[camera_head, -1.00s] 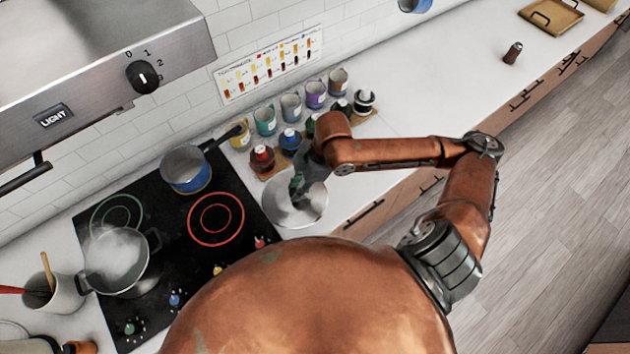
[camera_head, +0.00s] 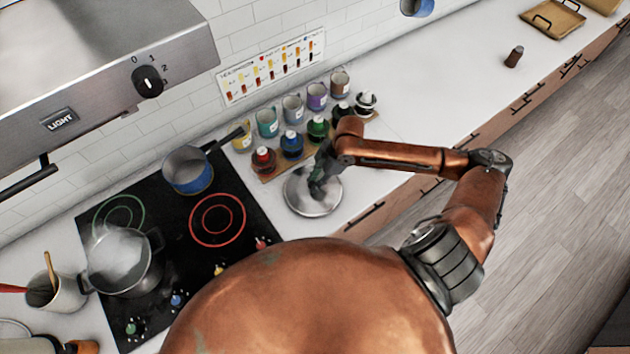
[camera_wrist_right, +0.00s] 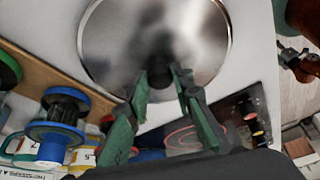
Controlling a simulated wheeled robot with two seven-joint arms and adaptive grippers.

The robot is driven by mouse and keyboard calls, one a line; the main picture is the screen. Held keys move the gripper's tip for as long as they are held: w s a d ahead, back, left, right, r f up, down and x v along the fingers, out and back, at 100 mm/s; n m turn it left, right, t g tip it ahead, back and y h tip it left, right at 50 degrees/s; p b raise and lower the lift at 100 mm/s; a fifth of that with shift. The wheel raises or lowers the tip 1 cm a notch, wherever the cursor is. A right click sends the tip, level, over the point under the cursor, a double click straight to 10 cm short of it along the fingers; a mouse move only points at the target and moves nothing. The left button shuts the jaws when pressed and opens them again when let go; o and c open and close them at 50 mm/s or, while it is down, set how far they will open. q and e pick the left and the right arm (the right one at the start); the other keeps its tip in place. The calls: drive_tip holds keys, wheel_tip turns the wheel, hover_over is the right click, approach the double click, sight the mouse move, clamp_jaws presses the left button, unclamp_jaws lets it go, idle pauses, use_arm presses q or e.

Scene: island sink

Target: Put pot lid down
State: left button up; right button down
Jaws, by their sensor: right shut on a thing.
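The pot lid (camera_head: 312,205), round and shiny metal, is at the counter just right of the black stove, in front of the sauce bottles. My right gripper (camera_head: 318,181) is above it, shut on its knob. In the right wrist view, the lid (camera_wrist_right: 135,35) fills the upper middle, with the green fingers of my right gripper (camera_wrist_right: 165,82) at its dark knob. The lid looks level and low; I cannot tell whether it touches the counter. A steaming pot (camera_head: 118,262) stands uncovered on the stove's front left. Copper and green parts of my left gripper (camera_wrist_right: 297,62) seem to show at the right wrist view's edge.
Several jars and bottles (camera_head: 291,145) stand on a wooden board (camera_head: 268,178) close behind the lid. A blue saucepan (camera_head: 188,172) sits on the stove (camera_head: 180,225). A utensil cup (camera_head: 62,293) is at the left.

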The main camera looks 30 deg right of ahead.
drive_tip(key=shift+f, duration=0.15)
drive_tip(key=c, duration=1.7)
unclamp_jaws()
drive_tip(key=shift+f, duration=0.1)
drive_tip(key=v, duration=1.2)
